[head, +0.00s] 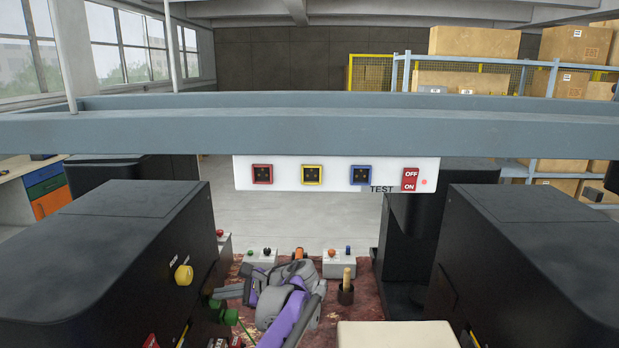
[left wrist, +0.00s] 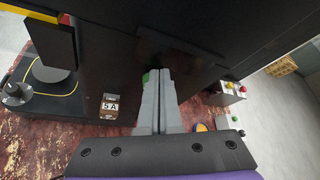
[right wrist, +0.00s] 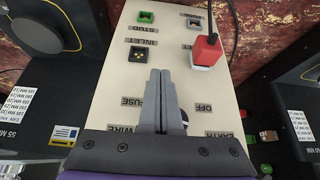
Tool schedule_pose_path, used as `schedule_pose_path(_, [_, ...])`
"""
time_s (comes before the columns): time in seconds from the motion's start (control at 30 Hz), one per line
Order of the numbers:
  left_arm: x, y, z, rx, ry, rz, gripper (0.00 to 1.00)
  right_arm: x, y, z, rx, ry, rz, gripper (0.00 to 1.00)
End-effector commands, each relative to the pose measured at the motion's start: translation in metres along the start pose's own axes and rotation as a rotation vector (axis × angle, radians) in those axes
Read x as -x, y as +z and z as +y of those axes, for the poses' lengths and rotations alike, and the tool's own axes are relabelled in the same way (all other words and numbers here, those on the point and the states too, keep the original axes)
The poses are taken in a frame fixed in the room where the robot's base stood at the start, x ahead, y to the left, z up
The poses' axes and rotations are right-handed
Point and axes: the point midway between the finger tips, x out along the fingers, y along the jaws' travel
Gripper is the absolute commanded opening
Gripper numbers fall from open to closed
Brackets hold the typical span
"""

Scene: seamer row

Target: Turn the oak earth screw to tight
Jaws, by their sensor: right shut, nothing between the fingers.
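My left gripper (head: 222,293) reaches in over the red-brown bench top beside the black machine on the left. Its two grey fingers (left wrist: 157,75) lie close together, tips against the dark machine face. A green part (left wrist: 146,77) shows just left of the fingertips, perhaps the earth screw; the fingers hide the rest, and I cannot tell whether they grip it. In the head view a green knob (head: 229,316) is beside that machine. My right gripper (right wrist: 160,75) is shut and empty above a cream panel (right wrist: 120,85), whose EARTH label (right wrist: 225,136) is at lower right.
The panel carries a red plug (right wrist: 205,52) with a black cord, a green stud and a black inlet. A 5A fuse block (left wrist: 111,106) lies near the left gripper. Another black machine (head: 530,250) stands right. A grey beam (head: 310,125) crosses above, with a white socket strip (head: 335,173).

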Motion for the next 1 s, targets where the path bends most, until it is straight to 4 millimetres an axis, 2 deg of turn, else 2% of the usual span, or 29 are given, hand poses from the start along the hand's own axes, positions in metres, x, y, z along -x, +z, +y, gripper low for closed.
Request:
schedule_pose_path(0.57, [0.008,0.004,-0.002,0.000,-0.001,0.002,0.00,0.002,-0.003,0.000,0.000,0.000,0.004,0.00])
schedule_pose_path(1.0, [0.051,-0.019,-0.003,0.000,-0.002,0.002,0.00,0.004,-0.006,0.000,0.000,0.000,0.006,0.00])
